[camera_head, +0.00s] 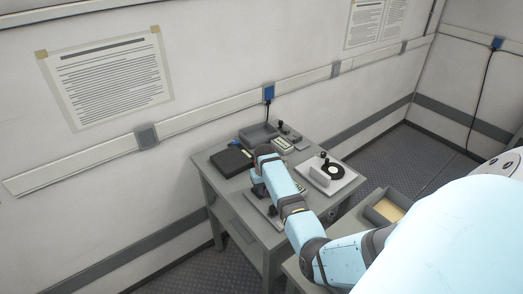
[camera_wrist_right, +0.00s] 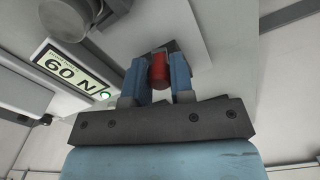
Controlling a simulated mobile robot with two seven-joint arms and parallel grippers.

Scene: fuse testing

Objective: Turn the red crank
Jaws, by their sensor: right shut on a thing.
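In the right wrist view, a red cylindrical crank handle (camera_wrist_right: 159,73) sits between the two blue fingers of my right gripper (camera_wrist_right: 158,62). The gripper is shut on the handle. A light grey panel lies behind the handle. In the head view my right gripper (camera_head: 258,189) is low over the workbench, near its front left part. The red handle is hidden there by my arm. My left gripper is in neither view.
An open box (camera_head: 372,216) stands to the right.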

